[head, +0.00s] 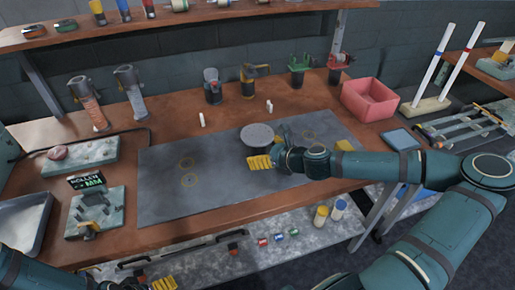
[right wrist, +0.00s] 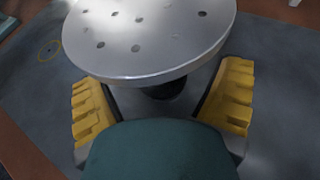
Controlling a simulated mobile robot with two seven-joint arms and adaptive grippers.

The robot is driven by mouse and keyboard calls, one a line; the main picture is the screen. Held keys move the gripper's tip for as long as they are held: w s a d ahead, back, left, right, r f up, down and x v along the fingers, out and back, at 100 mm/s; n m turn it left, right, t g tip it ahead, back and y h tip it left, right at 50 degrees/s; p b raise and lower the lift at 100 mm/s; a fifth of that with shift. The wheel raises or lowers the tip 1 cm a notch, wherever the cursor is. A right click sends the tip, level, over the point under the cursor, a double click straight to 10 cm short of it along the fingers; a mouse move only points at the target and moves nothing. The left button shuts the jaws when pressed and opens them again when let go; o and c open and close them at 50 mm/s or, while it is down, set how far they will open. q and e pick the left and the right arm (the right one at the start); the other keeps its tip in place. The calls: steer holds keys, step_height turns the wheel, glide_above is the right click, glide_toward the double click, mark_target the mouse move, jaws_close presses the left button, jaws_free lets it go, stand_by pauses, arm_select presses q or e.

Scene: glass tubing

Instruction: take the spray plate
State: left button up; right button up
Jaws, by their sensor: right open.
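The spray plate is a round grey metal disc with small holes (head: 257,135), on the dark mat right of its middle. In the right wrist view the disc (right wrist: 150,35) fills the top, on a short dark stem (right wrist: 164,88). My right gripper (head: 268,150) is at the plate's near right side. In the right wrist view its yellow fingers (right wrist: 162,100) are apart, on either side below the near rim, with nothing visibly gripped. A yellow finger of my left gripper (head: 163,284) shows at the bottom edge; the rest is cut off.
The dark mat (head: 165,170) is mostly bare left of the plate. A small white piece (head: 202,120) stands behind the mat. Coloured holders and a pink bin (head: 369,99) stand at the back. A block with a small screen (head: 87,183) is at left.

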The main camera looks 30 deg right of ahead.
steer(key=shift+x, duration=1.05)
steer(key=c, duration=1.4)
